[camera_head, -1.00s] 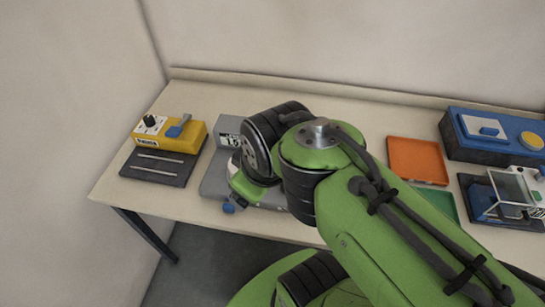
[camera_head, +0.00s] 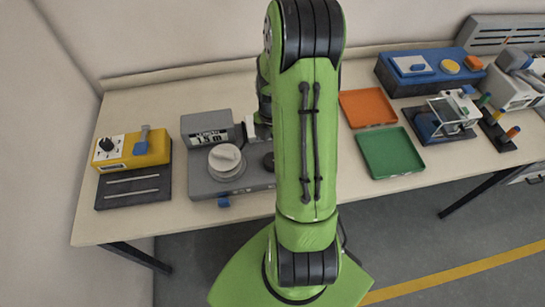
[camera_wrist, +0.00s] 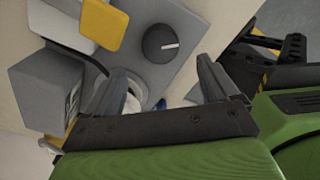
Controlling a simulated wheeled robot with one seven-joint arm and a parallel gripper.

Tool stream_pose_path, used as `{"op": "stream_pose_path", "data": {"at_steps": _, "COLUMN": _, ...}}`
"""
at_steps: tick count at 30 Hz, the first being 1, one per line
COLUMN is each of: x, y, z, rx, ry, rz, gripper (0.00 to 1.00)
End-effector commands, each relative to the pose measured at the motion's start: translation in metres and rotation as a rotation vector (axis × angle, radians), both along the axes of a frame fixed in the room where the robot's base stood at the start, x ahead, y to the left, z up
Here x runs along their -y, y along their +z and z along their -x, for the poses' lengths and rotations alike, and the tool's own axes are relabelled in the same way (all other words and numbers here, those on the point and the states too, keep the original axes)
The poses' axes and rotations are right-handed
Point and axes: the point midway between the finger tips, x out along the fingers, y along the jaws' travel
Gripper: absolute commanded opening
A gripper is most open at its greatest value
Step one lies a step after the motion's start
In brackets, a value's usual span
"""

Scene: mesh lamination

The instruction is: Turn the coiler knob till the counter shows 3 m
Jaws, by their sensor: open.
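The coiler is a grey machine (camera_head: 203,181) on the table, left of my arm in the head view. Its counter (camera_head: 208,138) appears to read 1.5 m. The wrist view shows a dark knob with a white line (camera_wrist: 160,43) on a grey panel. My gripper (camera_wrist: 162,67) is open, its fingers spread and nothing between them. A pale round part (camera_wrist: 131,103) is partly hidden by one finger. My arm hides the gripper in the head view.
A yellow unit (camera_head: 150,153) with a dark plate stands at the left. An orange tray (camera_head: 367,108) and a green tray (camera_head: 391,152) lie right of my arm. A blue unit (camera_head: 420,70) and a clear-sided device (camera_head: 443,118) stand further right.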

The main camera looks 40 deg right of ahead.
Motion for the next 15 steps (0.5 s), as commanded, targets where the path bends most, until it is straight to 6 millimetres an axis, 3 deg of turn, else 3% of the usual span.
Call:
{"op": "stream_pose_path", "data": {"at_steps": 1, "x": -0.001, "y": -0.016, "z": 0.001, "rx": -0.004, "ry": 0.0, "rz": -0.005, "gripper": 0.88}}
{"op": "stream_pose_path", "data": {"at_steps": 6, "x": -0.001, "y": -0.055, "z": 0.001, "rx": -0.003, "ry": -0.001, "rz": -0.004, "gripper": 0.88}}
{"op": "stream_pose_path", "data": {"at_steps": 10, "x": 0.0, "y": -0.074, "z": 0.001, "rx": -0.002, "ry": -0.001, "rz": -0.002, "gripper": 0.88}}
{"op": "stream_pose_path", "data": {"at_steps": 15, "x": 0.0, "y": -0.081, "z": 0.0, "rx": 0.0, "ry": -0.001, "rz": 0.001, "gripper": 0.88}}
